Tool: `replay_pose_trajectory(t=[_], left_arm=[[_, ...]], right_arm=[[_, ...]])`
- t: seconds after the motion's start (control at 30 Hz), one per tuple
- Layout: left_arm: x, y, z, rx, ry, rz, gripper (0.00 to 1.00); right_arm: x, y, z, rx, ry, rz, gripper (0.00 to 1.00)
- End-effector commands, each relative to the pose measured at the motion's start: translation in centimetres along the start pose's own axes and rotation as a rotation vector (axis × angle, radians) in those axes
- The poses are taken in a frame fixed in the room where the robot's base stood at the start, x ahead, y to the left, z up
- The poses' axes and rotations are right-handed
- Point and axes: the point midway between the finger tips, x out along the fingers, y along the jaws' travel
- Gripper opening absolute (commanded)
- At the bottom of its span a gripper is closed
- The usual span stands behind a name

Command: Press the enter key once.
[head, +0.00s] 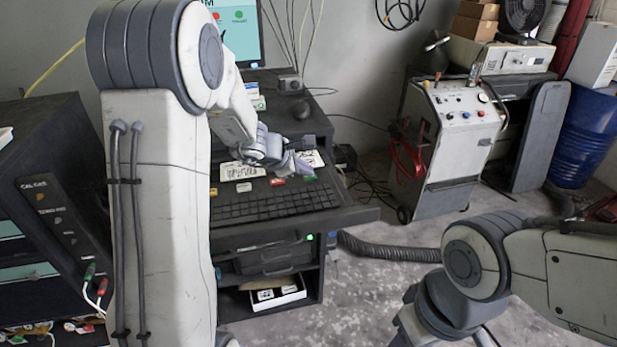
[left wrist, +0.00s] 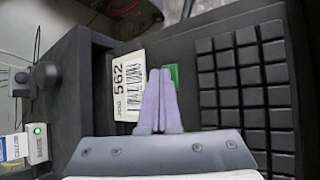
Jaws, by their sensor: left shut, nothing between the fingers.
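The black keyboard (head: 275,203) lies on the dark desk shelf below the monitor. Part of it fills the right side of the left wrist view (left wrist: 246,88). No legend on its keys is readable, so I cannot tell which is the enter key. My left gripper (head: 297,163) is above the desk behind the keyboard's far edge. In the left wrist view its two pale purple fingers (left wrist: 158,92) are together and empty, to the left of the keys. They partly cover a small green piece (left wrist: 173,75). My right arm shows at lower right, but its gripper is out of view.
A white label marked 562 (left wrist: 128,85) lies beside the fingers. A red piece (head: 277,182) and several labels lie behind the keyboard. The monitor (head: 240,28) stands at the back. A grey wheeled cabinet (head: 456,145) stands to the right, with open floor before it.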

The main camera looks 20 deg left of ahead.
Motion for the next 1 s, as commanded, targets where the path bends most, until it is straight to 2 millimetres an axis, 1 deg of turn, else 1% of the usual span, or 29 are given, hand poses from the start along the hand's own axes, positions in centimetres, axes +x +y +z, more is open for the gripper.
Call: replay_pose_trajectory(t=[0.17,0.43,0.77,1.0], left_arm=[[0.2,-0.1,-0.1,0.0,0.001,0.0,0.0],[0.1,-0.1,-0.1,0.0,0.001,-0.001,0.0],[-0.9,0.7,0.7,0.0,0.001,0.0,0.0],[-1.0,0.7,0.7,0.0,0.001,0.0,0.0]], right_arm=[[0.3,0.0,0.0,0.0,0.0,0.0,0.45],[0.2,0.0,0.0,0.0,0.0,0.0,0.45],[-1.0,-0.1,-0.1,0.0,0.0,0.0,0.45],[-1.0,-0.1,-0.1,0.0,0.0,0.0,0.45]])
